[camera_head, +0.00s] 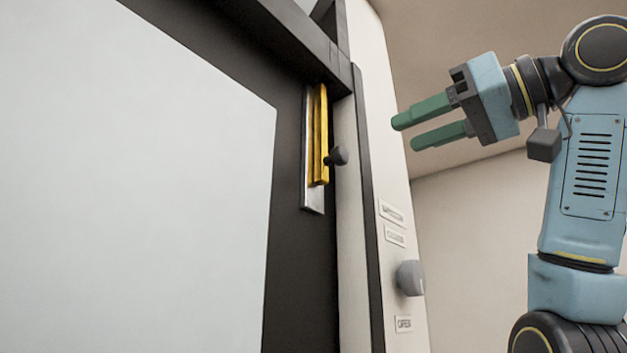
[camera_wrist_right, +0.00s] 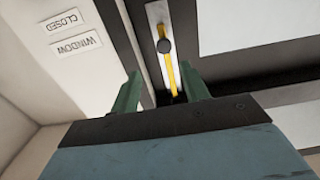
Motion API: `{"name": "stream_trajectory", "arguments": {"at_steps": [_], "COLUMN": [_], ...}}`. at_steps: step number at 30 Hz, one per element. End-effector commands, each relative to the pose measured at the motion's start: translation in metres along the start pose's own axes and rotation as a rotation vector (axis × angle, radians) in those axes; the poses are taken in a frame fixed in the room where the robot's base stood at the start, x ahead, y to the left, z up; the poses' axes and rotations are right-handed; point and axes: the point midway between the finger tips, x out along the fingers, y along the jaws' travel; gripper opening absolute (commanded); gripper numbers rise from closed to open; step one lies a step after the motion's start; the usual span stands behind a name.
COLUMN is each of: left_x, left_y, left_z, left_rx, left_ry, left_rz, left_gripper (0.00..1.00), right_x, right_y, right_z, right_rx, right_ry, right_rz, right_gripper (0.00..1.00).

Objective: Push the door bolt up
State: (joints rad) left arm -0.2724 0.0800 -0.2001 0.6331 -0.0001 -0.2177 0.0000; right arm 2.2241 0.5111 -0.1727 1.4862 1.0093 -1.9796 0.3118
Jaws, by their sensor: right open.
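The door bolt is a yellow bar (camera_head: 318,130) on a silver plate (camera_head: 312,197), set upright on the dark door frame in the head view. A dark round knob (camera_head: 339,156) sticks out from its side. In the right wrist view the yellow bar (camera_wrist_right: 171,72) and its knob (camera_wrist_right: 164,46) show beyond the fingers. My right gripper (camera_head: 402,132) has two green fingers, spread apart and empty. It is to the right of the bolt and a little above the knob, apart from it. My left gripper is not in view.
A large pale panel (camera_head: 130,180) fills the left. The white wall strip right of the door carries labels (camera_head: 392,213) and a grey round knob (camera_head: 410,278). A dark beam (camera_head: 290,40) crosses above the bolt. Free space lies between gripper and door.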

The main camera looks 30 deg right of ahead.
Motion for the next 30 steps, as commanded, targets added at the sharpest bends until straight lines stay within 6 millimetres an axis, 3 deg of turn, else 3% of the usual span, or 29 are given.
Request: {"name": "stream_trajectory", "arguments": {"at_steps": [2,4,9,14,17,24,30], "left_x": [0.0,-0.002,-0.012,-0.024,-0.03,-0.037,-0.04], "left_y": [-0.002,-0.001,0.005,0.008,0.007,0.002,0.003], "left_z": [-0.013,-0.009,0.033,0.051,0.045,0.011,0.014], "left_rx": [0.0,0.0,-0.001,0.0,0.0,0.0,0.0], "left_ry": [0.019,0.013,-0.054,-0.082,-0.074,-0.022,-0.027], "left_rz": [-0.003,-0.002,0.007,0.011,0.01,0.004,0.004], "left_gripper": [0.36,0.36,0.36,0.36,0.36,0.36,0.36], "right_x": [0.001,0.006,0.033,0.068,0.089,0.123,0.134], "right_y": [-0.002,-0.002,-0.002,-0.002,-0.002,-0.002,-0.002], "right_z": [-0.001,-0.002,-0.002,-0.003,-0.003,-0.002,-0.001], "right_rx": [-0.004,-0.004,-0.003,-0.002,-0.002,-0.001,-0.001], "right_ry": [0.004,0.003,-0.002,-0.002,-0.002,0.0,0.001], "right_rz": [-0.003,-0.004,-0.005,-0.005,-0.004,-0.004,-0.003], "right_gripper": [0.46,0.46,0.46,0.46,0.46,0.46,0.46]}}
